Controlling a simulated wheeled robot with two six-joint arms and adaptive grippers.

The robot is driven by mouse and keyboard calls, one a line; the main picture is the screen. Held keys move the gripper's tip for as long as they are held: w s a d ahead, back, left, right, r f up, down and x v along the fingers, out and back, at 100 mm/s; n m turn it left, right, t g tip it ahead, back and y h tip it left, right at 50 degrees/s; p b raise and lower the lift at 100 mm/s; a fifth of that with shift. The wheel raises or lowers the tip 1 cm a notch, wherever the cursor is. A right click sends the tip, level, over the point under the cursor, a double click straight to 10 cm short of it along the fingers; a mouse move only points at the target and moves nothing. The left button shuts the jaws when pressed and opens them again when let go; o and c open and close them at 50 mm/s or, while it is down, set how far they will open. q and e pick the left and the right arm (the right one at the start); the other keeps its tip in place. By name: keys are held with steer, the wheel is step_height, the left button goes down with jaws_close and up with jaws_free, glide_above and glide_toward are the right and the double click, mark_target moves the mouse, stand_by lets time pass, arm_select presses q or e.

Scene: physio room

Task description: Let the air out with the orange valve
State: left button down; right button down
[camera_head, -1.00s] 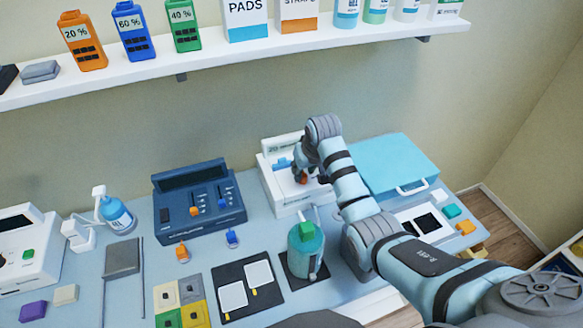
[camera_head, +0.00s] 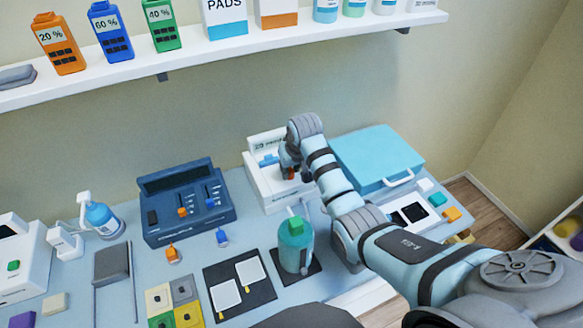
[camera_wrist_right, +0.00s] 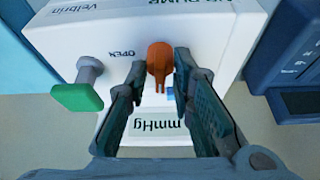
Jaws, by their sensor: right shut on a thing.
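The white air pump (camera_head: 262,190) stands at the back of the table, against the wall. The orange valve (camera_wrist_right: 160,62) is on its front, next to the word OPEN in the right wrist view. My right gripper (camera_wrist_right: 160,78) is shut on the orange valve, with one dark finger on each side of it. In the head view my right gripper (camera_head: 291,172) reaches the pump front and mostly hides the valve. My left gripper is not in view.
A dark blue device with sliders (camera_head: 188,232) stands left of the pump, and a light blue case (camera_head: 375,158) right of it. A teal bottle (camera_head: 296,252) stands in front, close to my right arm. A shelf (camera_head: 215,50) runs above.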

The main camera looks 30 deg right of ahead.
steer(key=m+h, duration=0.1)
steer(key=m, duration=0.1)
steer(key=m+h, duration=0.1)
steer(key=m, duration=0.2)
steer(key=shift+w+a+m+g, duration=0.2)
steer(key=shift+m+g, duration=0.1)
steer(key=shift+g, duration=0.1)
steer(key=m+g+h, duration=0.1)
steer(key=m, duration=0.2)
steer(key=shift+m+b, duration=0.3)
steer(key=m+b, duration=0.2)
steer(key=shift+w+f+m+g+h, duration=0.2)
steer(key=shift+m+g+h, duration=0.1)
steer(key=shift+g, duration=0.1)
steer(key=m+g+b, duration=0.1)
steer(key=m+b, duration=0.1)
steer(key=b, duration=0.1)
steer(key=shift+a+m, duration=0.1)
steer(key=shift+m, duration=0.2)
steer(key=shift+r+m+b, duration=0.15)
steer(key=shift+m+b, duration=0.25)
steer(key=c, duration=1.8)
jaws_free()
steer(key=shift+o, duration=0.4)
steer(key=shift+d+g, duration=0.2)
steer(key=shift+g, duration=0.1)
